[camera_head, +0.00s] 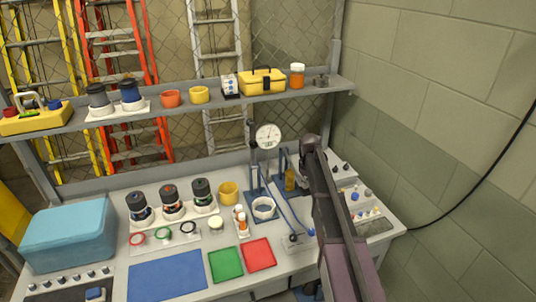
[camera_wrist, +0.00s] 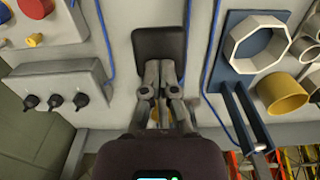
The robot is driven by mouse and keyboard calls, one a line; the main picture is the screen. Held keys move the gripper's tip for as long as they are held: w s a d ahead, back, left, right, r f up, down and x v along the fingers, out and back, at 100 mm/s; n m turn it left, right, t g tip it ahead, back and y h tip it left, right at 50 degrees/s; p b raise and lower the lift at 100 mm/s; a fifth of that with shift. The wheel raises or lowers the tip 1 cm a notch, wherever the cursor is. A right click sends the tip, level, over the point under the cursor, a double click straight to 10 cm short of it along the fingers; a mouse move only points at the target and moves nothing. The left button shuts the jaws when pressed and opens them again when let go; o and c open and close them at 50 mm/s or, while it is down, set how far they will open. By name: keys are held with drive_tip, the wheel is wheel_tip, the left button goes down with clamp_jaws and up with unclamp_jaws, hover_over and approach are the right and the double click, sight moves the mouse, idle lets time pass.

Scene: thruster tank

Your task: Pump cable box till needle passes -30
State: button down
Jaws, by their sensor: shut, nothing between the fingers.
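The round white gauge (camera_head: 268,136) stands on a post at the back of the bench. Its needle is too small to read. A small grey box (camera_head: 296,241) with a blue cable sits on the bench in front. My gripper (camera_wrist: 160,66) is shut and empty. It is over a dark rounded plate (camera_wrist: 160,40) in the wrist view; I cannot tell if they touch. An amber cylinder (camera_head: 290,180) beside a blue frame shows just left of my arm in the head view. My arm hides part of the area behind it, and the fingertips are not clear there.
A white ring (camera_head: 263,208) on a blue base stands left of my arm. A box with black knobs (camera_wrist: 62,90) is near the gripper. The blue case (camera_head: 68,238), the red tray (camera_head: 258,254) and the green tray (camera_head: 226,263) lie left. A shelf (camera_head: 190,107) crosses behind.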

wheel_tip(320, 180, up, 12)
drive_tip(key=p, duration=1.3)
drive_tip(key=shift+r, duration=0.15)
idle(3.8)
idle(0.5)
wheel_tip(320, 180, down, 13)
drive_tip(key=b, duration=1.3)
wheel_tip(320, 180, up, 13)
drive_tip(key=p, duration=1.3)
